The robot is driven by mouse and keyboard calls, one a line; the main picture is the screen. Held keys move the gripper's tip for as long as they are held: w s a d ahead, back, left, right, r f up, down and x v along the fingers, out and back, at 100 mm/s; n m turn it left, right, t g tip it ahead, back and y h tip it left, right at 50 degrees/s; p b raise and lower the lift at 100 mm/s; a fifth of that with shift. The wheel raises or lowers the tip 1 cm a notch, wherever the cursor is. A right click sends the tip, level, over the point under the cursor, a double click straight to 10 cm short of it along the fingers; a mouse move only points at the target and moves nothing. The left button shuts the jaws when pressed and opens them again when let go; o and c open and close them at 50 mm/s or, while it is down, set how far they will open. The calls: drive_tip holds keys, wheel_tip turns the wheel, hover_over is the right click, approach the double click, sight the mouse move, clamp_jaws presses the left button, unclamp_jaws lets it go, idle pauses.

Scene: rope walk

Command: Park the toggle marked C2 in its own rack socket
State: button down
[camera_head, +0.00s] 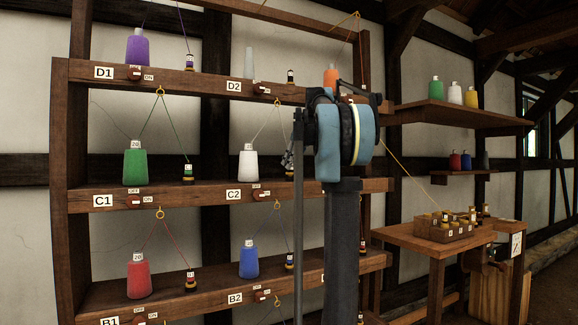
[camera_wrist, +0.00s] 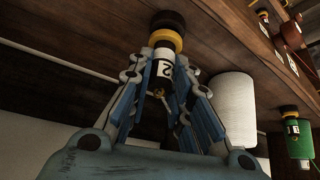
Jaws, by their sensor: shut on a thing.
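My gripper (camera_wrist: 162,72) is shut on a toggle (camera_wrist: 165,42) in the wrist view. The toggle has a white label, a yellow band and a black end. Part of the label is legible as a "2"; the full mark cannot be read. The black end is close against the wooden shelf (camera_wrist: 110,25); I cannot tell whether it is seated in a socket. In the head view the C2 label (camera_head: 232,195) is on the middle shelf.
A white cone (camera_head: 248,161) stands on the C2 shelf, close beside my gripper in the wrist view. A thread rises from it to a hook. The C1 toggle (camera_head: 188,174) and green cone (camera_head: 135,165) stand left. A side table (camera_head: 405,238) is right.

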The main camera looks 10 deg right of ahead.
drive_tip(key=shift+f, duration=0.5)
idle(0.5)
drive_tip(key=c, duration=1.8)
unclamp_jaws()
drive_tip(key=shift+o, duration=0.2)
drive_tip(key=v, duration=1.1)
drive_tip(key=shift+a, duration=0.1)
